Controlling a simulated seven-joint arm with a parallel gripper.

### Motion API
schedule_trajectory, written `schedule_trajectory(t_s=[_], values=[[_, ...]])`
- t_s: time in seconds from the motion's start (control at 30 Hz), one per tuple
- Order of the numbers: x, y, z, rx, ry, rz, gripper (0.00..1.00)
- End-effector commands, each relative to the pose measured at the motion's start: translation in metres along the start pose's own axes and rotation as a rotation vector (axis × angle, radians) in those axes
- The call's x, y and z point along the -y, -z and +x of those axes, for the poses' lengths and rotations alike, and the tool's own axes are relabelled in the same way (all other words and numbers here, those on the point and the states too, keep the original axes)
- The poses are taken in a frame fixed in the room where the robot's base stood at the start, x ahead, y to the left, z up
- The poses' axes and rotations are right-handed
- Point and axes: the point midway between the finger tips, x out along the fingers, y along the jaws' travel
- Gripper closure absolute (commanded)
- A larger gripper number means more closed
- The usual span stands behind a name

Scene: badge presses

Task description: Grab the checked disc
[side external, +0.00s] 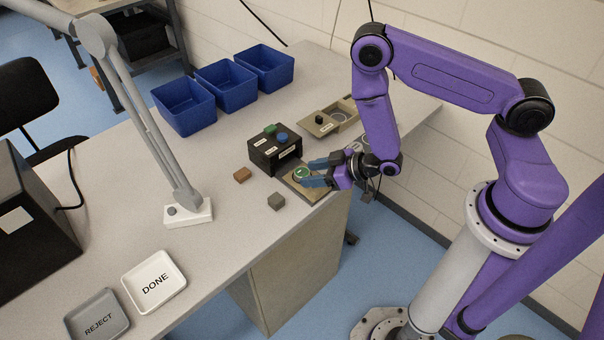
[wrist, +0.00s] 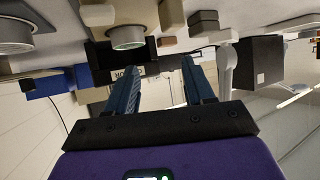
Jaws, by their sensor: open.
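A round disc with a green and white top (side external: 302,174) sits on a tan plate (side external: 317,195) in front of the black press (side external: 265,152). Its pattern is too small to tell if it is checked. My gripper (side external: 309,173) is open, low at the plate's right side, its blue fingers pointing toward the disc. The fingertips are close to it; contact cannot be told. In the wrist view, my open fingers (wrist: 163,68) have nothing gripped between them. A round grey-rimmed piece (wrist: 128,38) shows edge-on beyond the left finger.
Beside the press are a tan tray (side external: 322,130), a brown block (side external: 242,174) and a grey block (side external: 276,201). Several blue bins (side external: 184,106) stand behind. A DONE tray (side external: 167,298), REJECT tray (side external: 100,329) and lamp base (side external: 188,212) are left.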

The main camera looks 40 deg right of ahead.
Motion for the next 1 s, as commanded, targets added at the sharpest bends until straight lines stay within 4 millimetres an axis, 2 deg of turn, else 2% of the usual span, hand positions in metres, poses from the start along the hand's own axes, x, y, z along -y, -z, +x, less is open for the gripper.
schedule_trajectory(t_s=[0.03,0.23,0.47,0.77,1.0], values=[[-0.01,-0.012,-0.003,-0.025,-0.022,0.008,0.47],[-0.032,-0.032,-0.017,-0.143,-0.077,0.024,0.47],[-0.031,-0.042,-0.03,-0.198,-0.072,0.022,0.47],[-0.033,-0.036,-0.008,-0.207,-0.071,0.023,0.47],[-0.035,-0.029,0.028,-0.206,-0.071,0.022,0.47]])
